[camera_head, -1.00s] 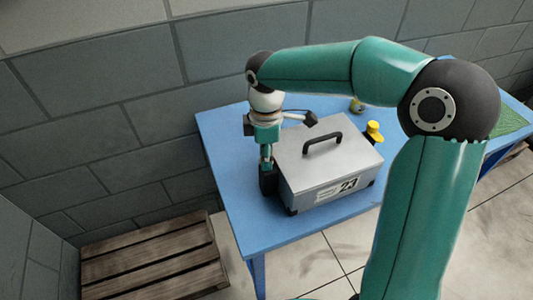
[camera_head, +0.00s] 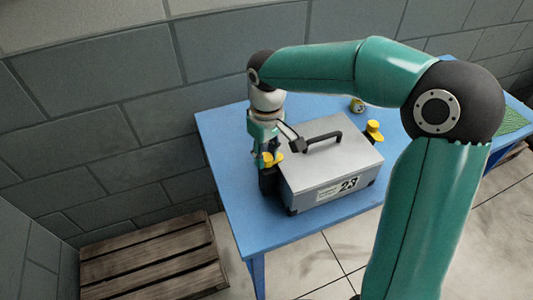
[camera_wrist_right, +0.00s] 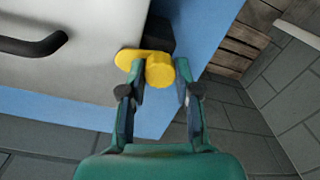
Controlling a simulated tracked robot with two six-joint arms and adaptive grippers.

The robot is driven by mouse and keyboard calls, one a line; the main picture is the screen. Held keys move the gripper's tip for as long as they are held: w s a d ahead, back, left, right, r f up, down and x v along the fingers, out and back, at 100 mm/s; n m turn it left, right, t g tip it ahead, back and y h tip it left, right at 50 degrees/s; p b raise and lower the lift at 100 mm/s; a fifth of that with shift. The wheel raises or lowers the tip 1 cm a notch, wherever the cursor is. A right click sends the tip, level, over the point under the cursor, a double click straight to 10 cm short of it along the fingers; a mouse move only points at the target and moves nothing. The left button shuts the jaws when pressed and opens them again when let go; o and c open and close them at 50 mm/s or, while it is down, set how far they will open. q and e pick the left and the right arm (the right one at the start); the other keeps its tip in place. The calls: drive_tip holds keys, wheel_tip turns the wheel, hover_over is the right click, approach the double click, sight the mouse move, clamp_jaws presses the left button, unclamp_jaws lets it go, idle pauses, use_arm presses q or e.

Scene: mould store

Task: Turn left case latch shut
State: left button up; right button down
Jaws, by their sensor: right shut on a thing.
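The grey case (camera_head: 330,160) with a black handle (camera_head: 322,142) and the number 23 stands on the blue table. The yellow left latch (camera_head: 272,159) is at the case's left end. My right gripper (camera_head: 268,165) is at this latch, coming down from above. In the right wrist view the latch's round yellow knob (camera_wrist_right: 160,71) sits between the fingertips of my right gripper (camera_wrist_right: 161,80), which is shut on it. The latch's flat arm (camera_wrist_right: 128,59) points over the lid's edge. The yellow right latch (camera_head: 374,131) is at the other end. My left gripper is not in view.
The blue table (camera_head: 225,150) has bare room left and in front of the case. A small yellow and dark object (camera_head: 357,104) lies behind the case. A wooden pallet (camera_head: 150,262) is on the floor at left. A block wall (camera_head: 130,80) runs close behind the table.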

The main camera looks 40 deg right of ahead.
sight(267, 156)
drive_tip(key=shift+m, duration=1.1)
drive_tip(key=c, duration=0.8)
unclamp_jaws()
drive_tip(key=shift+r, duration=0.1)
wheel_tip(267, 156, up, 12)
drive_tip(key=shift+d+f, duration=0.1)
